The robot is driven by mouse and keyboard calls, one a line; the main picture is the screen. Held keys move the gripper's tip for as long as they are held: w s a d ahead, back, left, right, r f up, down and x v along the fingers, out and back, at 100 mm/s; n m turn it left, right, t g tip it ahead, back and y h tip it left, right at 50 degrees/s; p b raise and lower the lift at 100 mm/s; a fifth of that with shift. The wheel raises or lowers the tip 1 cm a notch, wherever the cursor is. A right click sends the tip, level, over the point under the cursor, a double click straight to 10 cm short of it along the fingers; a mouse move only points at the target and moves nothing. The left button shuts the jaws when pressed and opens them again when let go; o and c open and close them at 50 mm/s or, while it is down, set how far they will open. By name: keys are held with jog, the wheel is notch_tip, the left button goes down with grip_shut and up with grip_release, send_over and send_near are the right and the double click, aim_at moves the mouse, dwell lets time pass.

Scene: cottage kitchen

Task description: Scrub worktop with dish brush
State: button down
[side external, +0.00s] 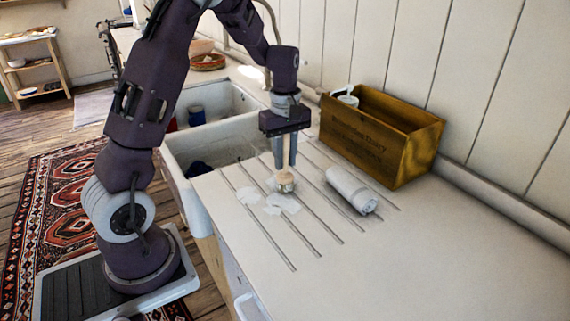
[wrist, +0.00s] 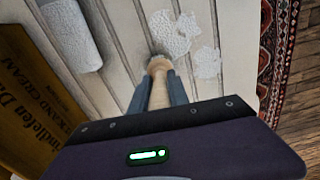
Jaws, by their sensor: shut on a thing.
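My gripper (side external: 285,160) is shut on the wooden handle of the dish brush (side external: 284,182) and holds it about upright, head down, over the grooved worktop (side external: 450,260). The brush head is at or very near the surface, beside white patches (side external: 281,203) that look like foam or residue. In the wrist view the brush (wrist: 158,68) shows between the fingers of my gripper (wrist: 160,92), with its bristle end mostly hidden. White patches (wrist: 174,34) lie just beyond it, and another patch lies to their right.
A rolled white cloth (side external: 352,190) lies right of the brush. A wooden crate (side external: 385,138) with a white item in it stands against the wall. A white sink (side external: 215,140) with blue cups is at the left. The worktop's front right is clear.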

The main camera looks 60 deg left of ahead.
jog(key=shift+w+a, duration=0.3)
jog(key=shift+a, duration=0.2)
jog(key=shift+w+a, duration=0.35)
jog(key=shift+w, duration=0.35)
jog(key=shift+w+a, duration=0.35)
jog(key=shift+a, duration=0.35)
jog(key=shift+s+a, duration=0.2)
jog(key=shift+a, duration=0.6)
jog(key=shift+s+a, duration=0.35)
jog(key=shift+s, duration=0.75)
jog(key=shift+s+d, duration=0.8)
jog(key=shift+d, duration=0.15)
jog(key=shift+w+d, duration=0.2)
jog(key=shift+d, duration=0.6)
jog(key=shift+w+d, duration=0.35)
jog(key=shift+w, duration=0.35)
jog(key=shift+w+d+r, duration=0.1)
jog(key=shift+w+r, duration=0.1)
jog(key=shift+w, duration=0.05)
jog(key=shift+s+r, duration=0.1)
jog(key=shift+r, duration=3.8)
